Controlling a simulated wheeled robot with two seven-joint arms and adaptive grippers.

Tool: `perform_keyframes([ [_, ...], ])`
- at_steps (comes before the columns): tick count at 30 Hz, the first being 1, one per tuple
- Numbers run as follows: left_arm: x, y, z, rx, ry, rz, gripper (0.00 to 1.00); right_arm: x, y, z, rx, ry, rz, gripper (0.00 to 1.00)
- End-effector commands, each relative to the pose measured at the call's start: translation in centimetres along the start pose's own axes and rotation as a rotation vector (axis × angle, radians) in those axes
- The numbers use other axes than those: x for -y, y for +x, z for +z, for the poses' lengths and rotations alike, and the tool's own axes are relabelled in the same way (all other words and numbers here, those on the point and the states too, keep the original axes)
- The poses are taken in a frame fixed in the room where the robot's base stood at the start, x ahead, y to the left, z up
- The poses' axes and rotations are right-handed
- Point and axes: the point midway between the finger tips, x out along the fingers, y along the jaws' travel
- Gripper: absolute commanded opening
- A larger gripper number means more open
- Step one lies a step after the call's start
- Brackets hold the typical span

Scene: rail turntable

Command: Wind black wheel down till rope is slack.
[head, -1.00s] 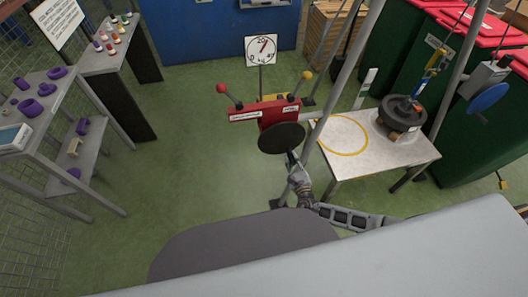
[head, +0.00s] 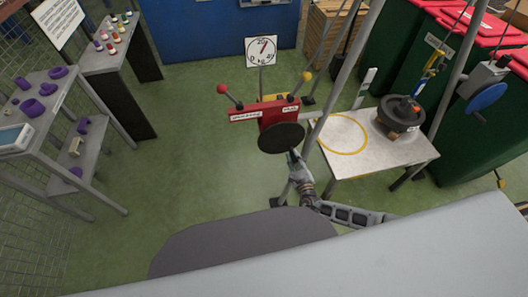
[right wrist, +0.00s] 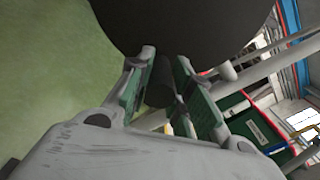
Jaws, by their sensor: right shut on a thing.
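The black wheel (head: 281,137) is a dark disc on the front of a red winch box (head: 285,111) in the middle of the head view. My right gripper (head: 293,157) is at the wheel's lower right edge. In the right wrist view its fingers (right wrist: 161,85) are shut on the wheel's dark round handle (right wrist: 160,88), under the disc (right wrist: 185,22). A thin straight rope (head: 459,32) runs down to a yellow and blue hook (head: 432,66) above a dark round weight (head: 393,117), which sits on the white table (head: 350,160). My left gripper is out of view.
A round dial (head: 261,50) stands behind the winch. Grey poles (head: 345,70) rise beside it. A blue wheel (head: 487,97) hangs at the right. Green bins (head: 480,135) stand behind the table. Purple items lie on the left shelves. Green floor left of the winch is clear.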

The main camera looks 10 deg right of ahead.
Motion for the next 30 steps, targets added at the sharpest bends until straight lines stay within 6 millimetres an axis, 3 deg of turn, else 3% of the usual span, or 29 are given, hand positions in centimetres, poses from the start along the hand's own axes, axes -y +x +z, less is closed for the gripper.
perform_keyframes([
  [30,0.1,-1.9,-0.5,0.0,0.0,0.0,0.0,2.2,0.2,0.2,0.001,-0.196,-0.009,0.0],
])
